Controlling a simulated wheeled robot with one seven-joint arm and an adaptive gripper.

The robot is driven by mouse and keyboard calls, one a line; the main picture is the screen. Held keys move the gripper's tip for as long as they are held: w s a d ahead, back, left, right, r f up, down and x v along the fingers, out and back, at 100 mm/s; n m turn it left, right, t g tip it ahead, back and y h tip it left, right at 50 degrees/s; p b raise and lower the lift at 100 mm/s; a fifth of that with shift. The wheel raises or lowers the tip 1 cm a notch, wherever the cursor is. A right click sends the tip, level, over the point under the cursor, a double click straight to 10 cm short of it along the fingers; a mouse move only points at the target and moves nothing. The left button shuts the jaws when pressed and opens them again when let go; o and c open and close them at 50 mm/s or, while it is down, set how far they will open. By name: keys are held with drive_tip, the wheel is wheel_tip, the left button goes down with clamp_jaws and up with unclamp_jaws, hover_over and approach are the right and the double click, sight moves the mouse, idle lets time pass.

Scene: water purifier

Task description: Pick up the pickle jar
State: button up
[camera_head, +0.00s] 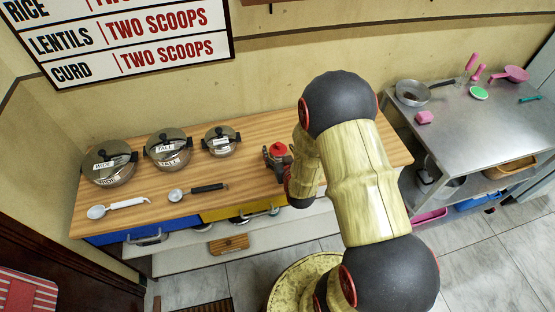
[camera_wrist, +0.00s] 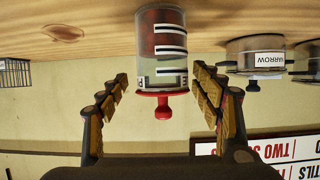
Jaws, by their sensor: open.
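The pickle jar (camera_wrist: 161,38) is a clear jar with dark red contents, a striped label and a red knobbed lid. It appears upside down in the wrist view, standing on the wooden counter. In the head view its red lid (camera_head: 277,149) shows just left of my arm, and part of the jar is hidden. My gripper (camera_wrist: 160,80) is open and empty. Its two fingers lie on either side of the jar's lid end in the wrist view, with a visible gap on both sides. I cannot tell how far the fingertips are from the jar in depth.
Three labelled steel pots, including the small one (camera_head: 221,141), stand left on the wooden counter (camera_head: 240,178). A white-handled ladle (camera_head: 115,207) and a black-handled ladle (camera_head: 198,191) lie in front. A steel table (camera_head: 470,122) at right holds a pan and pink items.

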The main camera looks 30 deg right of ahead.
drive_tip(key=x, duration=0.2)
drive_tip(key=b+x, duration=0.1)
drive_tip(key=x, duration=0.2)
drive_tip(key=shift+a, duration=0.25)
drive_tip(key=shift+c, duration=0.2)
drive_tip(key=c, duration=1.5)
